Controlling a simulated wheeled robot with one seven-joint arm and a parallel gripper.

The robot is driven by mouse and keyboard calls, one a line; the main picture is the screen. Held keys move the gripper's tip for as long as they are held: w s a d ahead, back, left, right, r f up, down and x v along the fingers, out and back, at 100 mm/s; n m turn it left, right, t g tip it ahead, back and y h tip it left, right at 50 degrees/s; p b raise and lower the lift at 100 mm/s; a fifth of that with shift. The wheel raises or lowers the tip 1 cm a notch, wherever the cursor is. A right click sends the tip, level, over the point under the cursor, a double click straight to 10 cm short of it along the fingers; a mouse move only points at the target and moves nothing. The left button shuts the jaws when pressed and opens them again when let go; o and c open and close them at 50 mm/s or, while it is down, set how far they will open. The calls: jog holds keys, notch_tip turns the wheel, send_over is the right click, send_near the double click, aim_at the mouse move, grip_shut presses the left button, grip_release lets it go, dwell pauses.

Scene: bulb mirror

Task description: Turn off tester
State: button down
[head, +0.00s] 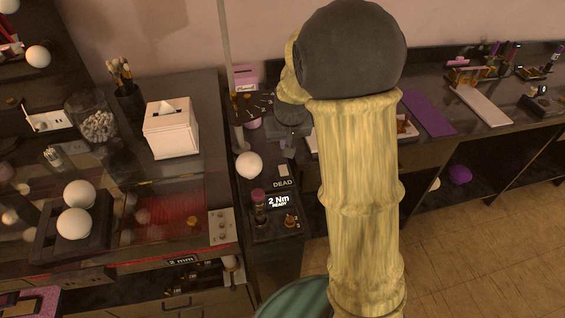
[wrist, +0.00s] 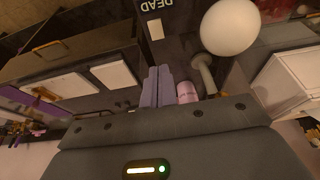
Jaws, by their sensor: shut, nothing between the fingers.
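The tester's dark panel shows a DEAD label (head: 283,183) and a pale switch plate (head: 284,170) in the head view. A round white bulb (head: 249,165) stands at its left. In the wrist view the DEAD label (wrist: 154,5), the switch plate (wrist: 155,29) and the bulb (wrist: 230,27) are at the top. My gripper (wrist: 157,70) is shut and empty, its two grey fingers side by side, pointing toward the switch plate and apart from it in the picture. In the head view my arm largely hides the gripper.
A 2 Nm READY unit (head: 277,202) with knobs is in front of the tester. A white tissue box (head: 171,130) stands to the left, beside a jar (head: 97,125). A pink can (wrist: 187,92) is close right of my fingers in the wrist view.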

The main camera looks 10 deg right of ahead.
aim_at(283, 171)
jog(key=x, duration=0.4)
jog(key=p+x, duration=0.1)
jog(key=x, duration=0.3)
jog(key=s+x, duration=0.1)
jog(key=x, duration=0.3)
jog(key=shift+w+f+p, duration=0.15)
jog(key=shift+f+p, duration=0.15)
jog(key=shift+f, duration=0.25)
jog(key=shift+w+a+p, duration=0.15)
jog(key=shift+a+p, duration=0.1)
jog(key=shift+p, duration=0.05)
jog(key=shift+w+d+f, duration=0.15)
jog(key=shift+d, duration=0.2)
jog(key=shift+s+a, duration=0.25)
jog(key=shift+s, duration=0.4)
jog(key=shift+s+d, duration=0.1)
jog(key=shift+s, duration=0.4)
jog(key=shift+w, duration=0.1)
